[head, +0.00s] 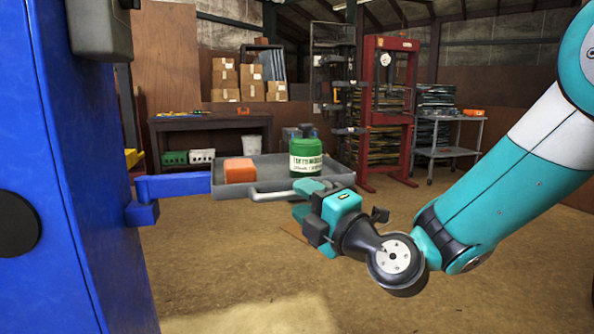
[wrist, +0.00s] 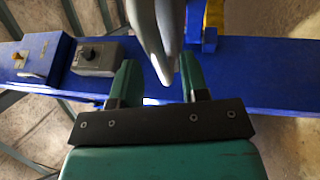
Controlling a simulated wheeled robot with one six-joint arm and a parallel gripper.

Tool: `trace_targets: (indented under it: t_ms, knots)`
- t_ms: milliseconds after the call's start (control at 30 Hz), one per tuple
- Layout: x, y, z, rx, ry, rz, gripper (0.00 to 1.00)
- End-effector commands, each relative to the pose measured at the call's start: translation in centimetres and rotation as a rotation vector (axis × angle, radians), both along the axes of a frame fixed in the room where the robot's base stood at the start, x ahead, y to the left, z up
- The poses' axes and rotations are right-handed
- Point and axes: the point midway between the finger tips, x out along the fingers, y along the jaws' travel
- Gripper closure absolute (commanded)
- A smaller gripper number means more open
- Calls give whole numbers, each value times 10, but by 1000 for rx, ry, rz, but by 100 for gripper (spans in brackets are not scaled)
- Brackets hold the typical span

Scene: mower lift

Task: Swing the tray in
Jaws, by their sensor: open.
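The grey tray (head: 278,180) sticks out to the right of the blue lift post (head: 62,160) on a blue bracket (head: 172,187). An orange block (head: 239,170) and a green container with a white label (head: 306,157) stand on it. A light grey bar handle (head: 270,192) runs along its near side and also shows in the wrist view (wrist: 158,35). My gripper (head: 300,191) is at the handle's right end. In the wrist view its teal fingers (wrist: 157,72) stand apart with the handle's end between them, not clamped. Contact cannot be told.
A grey control box (wrist: 97,57) is on the blue post. Behind stand a dark workbench (head: 210,122), a red press frame (head: 388,100) and a metal cart (head: 448,150). The brown floor in front of the tray is clear.

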Motion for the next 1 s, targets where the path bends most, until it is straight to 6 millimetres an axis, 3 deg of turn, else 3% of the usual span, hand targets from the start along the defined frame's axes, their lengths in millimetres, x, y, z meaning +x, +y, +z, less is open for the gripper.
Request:
trace_targets:
  t_ms: [200,567,767,1000]
  knots:
    - [16,13,6,-1,2,1,59]
    - [19,15,4,1,1,0,59]
    - [19,15,4,1,1,0,100]
    - [20,15,3,0,0,3,100]
